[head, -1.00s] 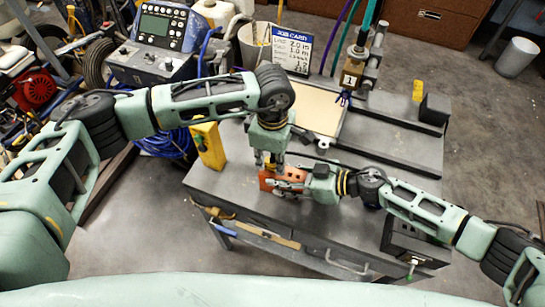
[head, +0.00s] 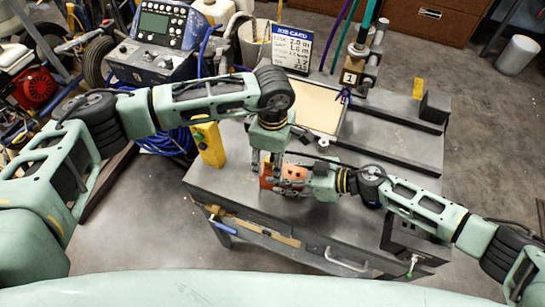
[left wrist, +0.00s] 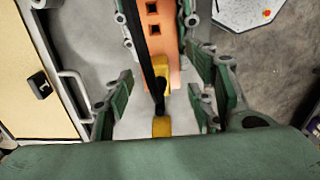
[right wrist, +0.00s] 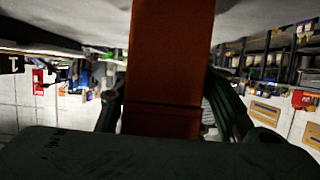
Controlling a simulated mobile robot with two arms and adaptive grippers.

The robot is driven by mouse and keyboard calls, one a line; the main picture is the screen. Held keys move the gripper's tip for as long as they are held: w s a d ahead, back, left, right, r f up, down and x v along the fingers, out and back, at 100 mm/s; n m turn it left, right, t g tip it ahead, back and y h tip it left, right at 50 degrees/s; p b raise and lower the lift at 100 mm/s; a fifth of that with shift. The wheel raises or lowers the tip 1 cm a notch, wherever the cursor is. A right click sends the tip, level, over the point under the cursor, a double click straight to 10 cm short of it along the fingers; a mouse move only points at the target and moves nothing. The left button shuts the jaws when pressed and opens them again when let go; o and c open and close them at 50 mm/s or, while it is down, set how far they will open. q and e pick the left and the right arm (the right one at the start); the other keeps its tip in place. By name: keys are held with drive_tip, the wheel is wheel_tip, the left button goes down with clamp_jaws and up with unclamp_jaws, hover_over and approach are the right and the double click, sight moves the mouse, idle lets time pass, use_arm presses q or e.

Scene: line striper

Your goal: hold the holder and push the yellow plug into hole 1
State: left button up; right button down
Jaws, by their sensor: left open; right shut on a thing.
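The orange holder (head: 294,173) is above the workbench, with dark square holes on the face turned to the left wrist camera (left wrist: 165,42). My right gripper (head: 292,186) is shut on it; the holder also fills the middle of the right wrist view (right wrist: 170,65). My left gripper (head: 268,168) points down at the holder's left end. Its fingers are open, one on each side of the yellow plug (left wrist: 162,127) in the left wrist view. A dark piece partly covers the yellow. I cannot tell how deep the plug sits or which hole is hole 1.
The grey workbench (head: 235,185) lies under both grippers. A yellow box (head: 208,144) stands at its left edge. A cream panel (head: 312,108), a job card (head: 292,48) and a black block (head: 434,107) are farther back. The bench's front left is clear.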

use_arm(q)
drive_tip(key=shift+r, duration=0.15)
drive_tip(key=shift+r, duration=3.35)
use_arm(e)
drive_tip(key=c, duration=1)
unclamp_jaws()
